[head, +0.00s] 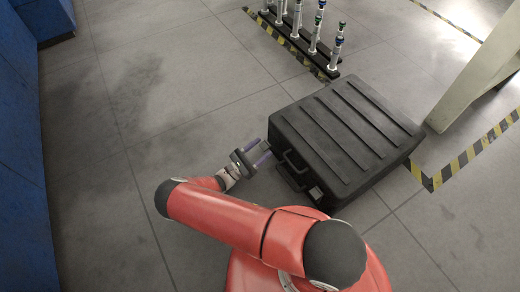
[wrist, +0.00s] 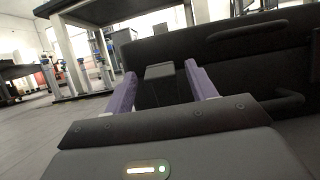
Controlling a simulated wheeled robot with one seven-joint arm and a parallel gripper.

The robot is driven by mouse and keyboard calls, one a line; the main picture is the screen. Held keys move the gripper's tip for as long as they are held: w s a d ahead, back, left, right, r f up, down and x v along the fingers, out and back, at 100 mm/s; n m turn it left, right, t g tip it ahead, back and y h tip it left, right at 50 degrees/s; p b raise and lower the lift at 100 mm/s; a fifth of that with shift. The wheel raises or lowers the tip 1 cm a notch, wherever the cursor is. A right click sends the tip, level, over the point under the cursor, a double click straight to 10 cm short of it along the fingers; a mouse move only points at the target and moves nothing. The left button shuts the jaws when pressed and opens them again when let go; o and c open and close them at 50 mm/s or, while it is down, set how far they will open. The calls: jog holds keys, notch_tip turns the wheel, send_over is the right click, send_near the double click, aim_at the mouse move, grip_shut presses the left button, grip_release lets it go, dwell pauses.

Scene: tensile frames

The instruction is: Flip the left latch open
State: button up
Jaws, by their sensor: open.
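The black case (head: 345,130) lies on the floor with its ribbed lid up and shut. Its handle (head: 293,161) is on the side facing my gripper. My gripper (head: 264,147) is open, its two purple fingers pointing at that side, left of the handle. In the wrist view, a small grey tab, which looks like the left latch (wrist: 159,71), shows between the fingertips of my gripper (wrist: 160,70). The tab looks flat against the case; I cannot tell if the fingers touch it. The handle (wrist: 289,97) is to the right. The left latch is not clear in the head view.
A dark rack (head: 300,45) with several white upright posts stands behind the case. A pale beam (head: 480,75) rises at the right, near yellow-black floor tape (head: 465,155). Blue cabinets (head: 18,140) line the left edge. The floor left of the case is clear.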

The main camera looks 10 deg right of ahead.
jog(key=s+a, duration=0.4)
jog(key=a, duration=0.8)
jog(key=shift+s+f, duration=0.2)
jog(key=shift+s, duration=0.15)
